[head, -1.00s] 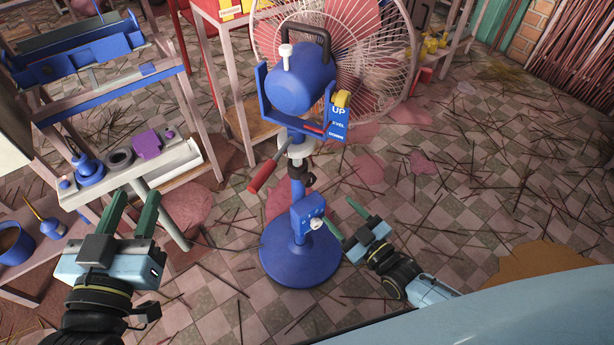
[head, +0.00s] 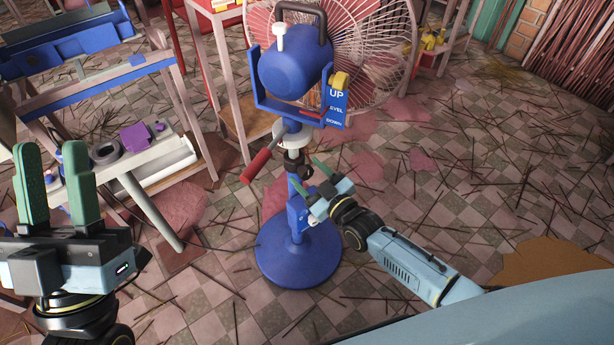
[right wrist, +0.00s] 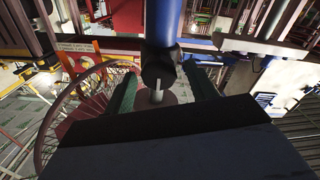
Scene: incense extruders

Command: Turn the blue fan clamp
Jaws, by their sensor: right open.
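The blue fan (head: 297,72) stands on a blue pole with a round blue base (head: 298,255). A dark clamp (head: 294,163) sits on the pole under the fan head, near a red-handled lever (head: 258,166). My right gripper (head: 308,178) is open beside the pole, just below the dark clamp. In the right wrist view a dark round part with a pale pin (right wrist: 158,75) lies between its green fingers; contact cannot be told. My right gripper partly hides the blue block (head: 296,212) lower on the pole. My left gripper (head: 52,160) is open and empty at the far left, away from the fan.
A blue-edged frame with a pale bench (head: 170,165) holding a purple block (head: 135,137) stands at left. A table leg stands close behind the fan. Tiled floor (head: 450,210) with scattered sticks is open to the right.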

